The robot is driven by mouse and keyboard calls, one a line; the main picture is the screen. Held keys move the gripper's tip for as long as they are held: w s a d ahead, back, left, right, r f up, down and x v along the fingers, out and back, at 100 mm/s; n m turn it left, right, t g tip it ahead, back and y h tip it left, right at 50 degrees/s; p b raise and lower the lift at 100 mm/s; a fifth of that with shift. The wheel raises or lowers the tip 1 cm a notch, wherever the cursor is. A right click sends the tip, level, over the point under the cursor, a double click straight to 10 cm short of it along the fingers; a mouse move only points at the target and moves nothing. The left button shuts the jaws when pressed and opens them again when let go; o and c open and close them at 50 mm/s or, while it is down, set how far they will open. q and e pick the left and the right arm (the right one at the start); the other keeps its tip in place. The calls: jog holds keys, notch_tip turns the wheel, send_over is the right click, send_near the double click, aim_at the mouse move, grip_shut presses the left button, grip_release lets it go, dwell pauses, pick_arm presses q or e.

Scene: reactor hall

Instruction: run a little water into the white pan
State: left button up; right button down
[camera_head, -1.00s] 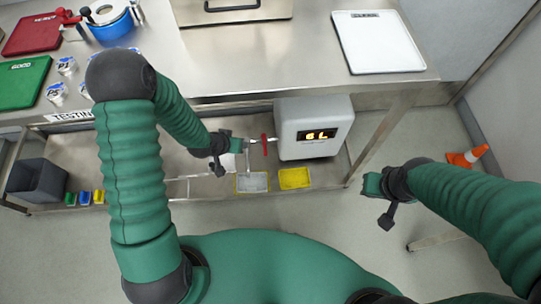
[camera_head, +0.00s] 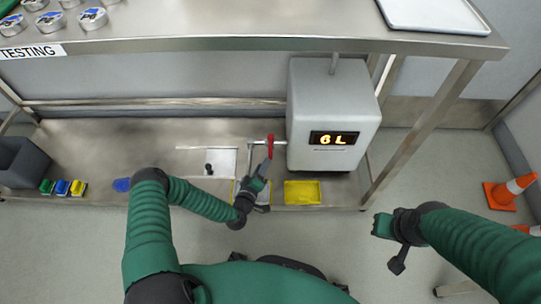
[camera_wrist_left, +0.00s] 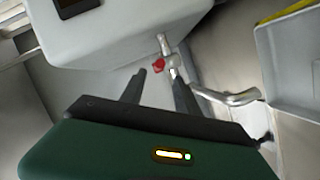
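The grey-white water tank (camera_head: 333,125) stands on the lower shelf, its display (camera_head: 334,138) reading 6 L. A tap with a red handle (camera_head: 270,146) sticks out of its left side; the handle also shows in the left wrist view (camera_wrist_left: 158,65). The white pan (camera_head: 236,188) lies below the spout, mostly hidden by my left gripper; it shows at the right of the left wrist view (camera_wrist_left: 290,62). My left gripper (camera_head: 264,172) is open just in front of the tap, its fingers apart and the red handle beyond them. My right gripper (camera_head: 383,226) is away to the right; its fingers are unclear.
A yellow pan (camera_head: 302,192) lies right of the white one. Several small coloured blocks (camera_head: 62,187) and a dark bin (camera_head: 20,163) are at the shelf's left. The table edge (camera_head: 200,44) overhangs the shelf. Orange cones (camera_head: 508,192) stand at the right.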

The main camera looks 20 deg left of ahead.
pick_arm(q)
jog(key=b+x, duration=0.4)
jog(key=x, duration=0.5)
jog(key=shift+d+f, duration=0.1)
jog(key=shift+w, duration=0.2)
jog(key=shift+c, duration=0.4)
jog(key=c, duration=0.7)
grip_shut()
jog(key=shift+s, duration=0.1)
